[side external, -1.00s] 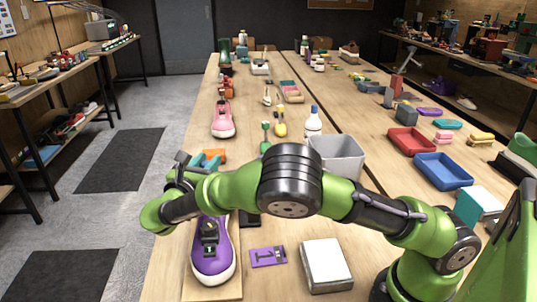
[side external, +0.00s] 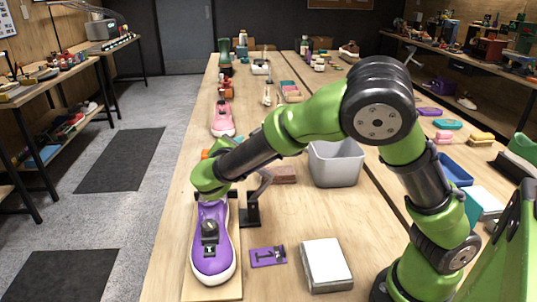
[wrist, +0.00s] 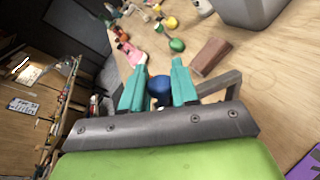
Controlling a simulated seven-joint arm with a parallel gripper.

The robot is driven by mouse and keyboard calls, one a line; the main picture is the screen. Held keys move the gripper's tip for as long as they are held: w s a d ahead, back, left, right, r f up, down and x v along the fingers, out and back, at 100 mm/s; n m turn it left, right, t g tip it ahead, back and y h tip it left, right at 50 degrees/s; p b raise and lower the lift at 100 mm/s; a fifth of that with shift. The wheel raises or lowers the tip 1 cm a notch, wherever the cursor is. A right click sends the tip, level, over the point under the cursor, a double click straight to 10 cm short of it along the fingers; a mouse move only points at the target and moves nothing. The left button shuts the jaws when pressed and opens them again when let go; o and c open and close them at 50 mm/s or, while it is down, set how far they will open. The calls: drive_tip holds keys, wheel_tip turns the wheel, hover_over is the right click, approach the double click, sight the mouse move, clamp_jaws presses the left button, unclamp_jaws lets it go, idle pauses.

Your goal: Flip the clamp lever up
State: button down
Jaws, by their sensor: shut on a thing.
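In the wrist view, the grey lever bar (wrist: 222,82) leads to a dark blue knob (wrist: 159,89). My gripper (wrist: 160,65) has its two teal fingers shut on that knob, one on each side. In the side view my fingers and the knob are hidden behind my wrist.
A grey bin (side external: 337,165) and a brown block (side external: 283,174) stand behind the clamp. A purple card marked 1 (side external: 268,257) and a white block (side external: 325,266) lie to the right of the sneaker. A pink sneaker (side external: 222,120) stands farther back.

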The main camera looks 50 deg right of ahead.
drive_tip(key=s+d+m+y, duration=0.1)
drive_tip(key=s+d, duration=0.1)
drive_tip(key=s+d+m+t, duration=0.1)
drive_tip(key=s+d+m, duration=0.1)
drive_tip(key=shift+s+d+f+y, duration=0.2)
drive_tip(key=shift+s+d+y, duration=0.15)
drive_tip(key=shift+d+y, duration=0.05)
drive_tip(key=s+d+f, duration=0.3)
drive_tip(key=s+d, duration=0.1)
drive_tip(key=shift+d+m, duration=0.15)
drive_tip(key=shift+m, duration=0.15)
drive_tip(key=shift+s+f, duration=0.15)
drive_tip(key=c, duration=1)
unclamp_jaws()
drive_tip(key=shift+o, duration=0.2)
drive_tip(key=v, duration=1.7)
drive_tip(key=shift+w, duration=0.25)
